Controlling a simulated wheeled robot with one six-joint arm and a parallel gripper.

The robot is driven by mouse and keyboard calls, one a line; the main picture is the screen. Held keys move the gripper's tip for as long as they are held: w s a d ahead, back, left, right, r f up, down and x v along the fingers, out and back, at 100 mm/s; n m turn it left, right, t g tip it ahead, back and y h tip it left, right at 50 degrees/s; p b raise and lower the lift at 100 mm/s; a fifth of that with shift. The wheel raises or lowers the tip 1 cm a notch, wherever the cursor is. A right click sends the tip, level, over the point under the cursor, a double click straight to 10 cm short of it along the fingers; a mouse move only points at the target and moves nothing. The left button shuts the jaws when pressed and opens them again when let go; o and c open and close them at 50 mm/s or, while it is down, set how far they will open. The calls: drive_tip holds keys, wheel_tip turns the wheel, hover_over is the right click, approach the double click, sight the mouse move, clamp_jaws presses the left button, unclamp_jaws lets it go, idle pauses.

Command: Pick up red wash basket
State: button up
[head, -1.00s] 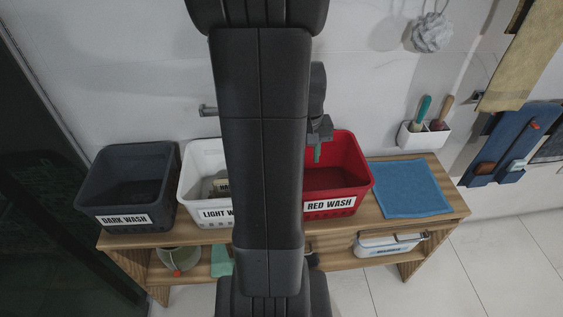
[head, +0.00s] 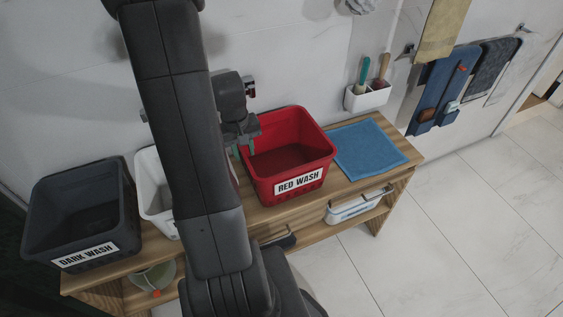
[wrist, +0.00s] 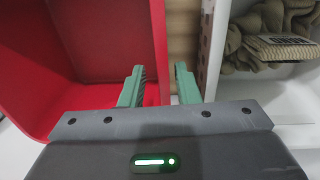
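The red wash basket (head: 290,157) stands on the wooden bench, with a white "RED WASH" label on its front. It looks empty in the head view. Its inside and side wall fill the left of the wrist view (wrist: 80,45). My gripper (head: 244,149) is at the basket's left rim. In the wrist view my gripper (wrist: 160,78) is open, with one green finger on the inner side of the red wall and the other over the gap beside it. The fingers look apart from the wall; their exact height against the rim is unclear.
A white basket (head: 152,188) stands close on the left, partly hidden by my arm; it holds brownish cloth (wrist: 275,40). A dark wash basket (head: 80,205) is farther left. A blue towel (head: 368,148) lies right on the bench (head: 400,178). Open floor lies at the right.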

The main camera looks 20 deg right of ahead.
drive_tip(key=f, duration=0.5)
drive_tip(key=shift+d+f, duration=0.15)
drive_tip(key=shift+d, duration=0.05)
